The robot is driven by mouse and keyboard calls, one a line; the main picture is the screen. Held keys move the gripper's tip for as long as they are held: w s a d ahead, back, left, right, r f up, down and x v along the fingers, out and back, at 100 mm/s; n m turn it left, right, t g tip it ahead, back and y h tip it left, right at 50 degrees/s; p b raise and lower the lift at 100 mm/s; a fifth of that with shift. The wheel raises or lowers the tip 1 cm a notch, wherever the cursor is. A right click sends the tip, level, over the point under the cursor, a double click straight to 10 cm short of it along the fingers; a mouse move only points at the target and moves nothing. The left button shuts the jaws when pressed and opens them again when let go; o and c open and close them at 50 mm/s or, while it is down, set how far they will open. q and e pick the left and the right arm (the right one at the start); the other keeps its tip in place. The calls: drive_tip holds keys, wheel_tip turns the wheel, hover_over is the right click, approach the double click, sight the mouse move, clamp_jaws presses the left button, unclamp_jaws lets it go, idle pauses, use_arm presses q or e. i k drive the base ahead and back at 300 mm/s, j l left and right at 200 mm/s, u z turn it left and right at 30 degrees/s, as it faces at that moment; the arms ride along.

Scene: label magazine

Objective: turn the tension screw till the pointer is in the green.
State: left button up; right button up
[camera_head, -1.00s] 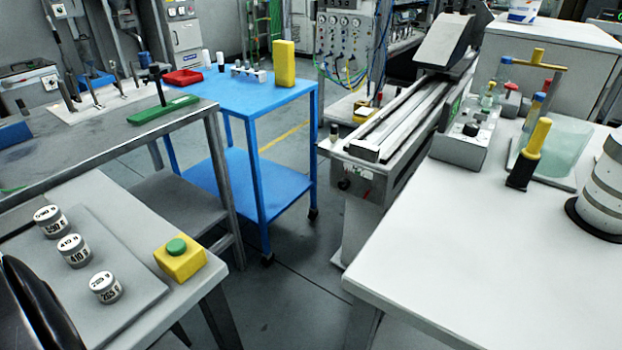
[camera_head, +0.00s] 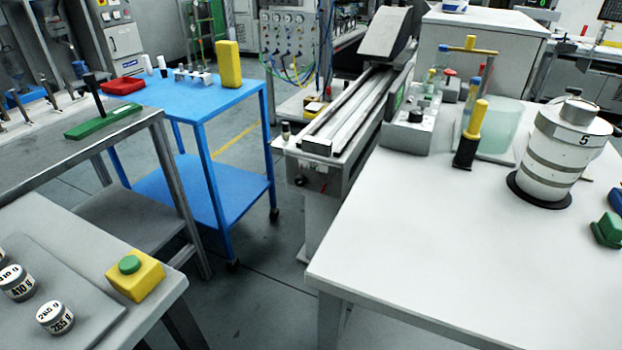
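I cannot pick out the tension screw, its pointer or a green zone for certain in the head view. A grey control box (camera_head: 410,130) with a black knob and small coloured parts stands at the back left of the white table (camera_head: 420,240). A yellow-handled piece with a black base (camera_head: 471,135) stands upright in front of the panel. Neither of my grippers is in view.
A white canister marked 5 (camera_head: 553,150) stands on the white table at right, with a green and blue object (camera_head: 607,230) at its edge. A blue cart (camera_head: 190,95) and a grey bench with a yellow button box (camera_head: 135,276) are at left. Floor shows between.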

sight(301, 180)
drive_tip(key=i+z, duration=0.15)
drive_tip(key=z, duration=0.2)
drive_tip(key=i+z, duration=0.2)
drive_tip(key=z, duration=0.15)
drive_tip(key=i+z, duration=0.15)
drive_tip(key=z, duration=0.15)
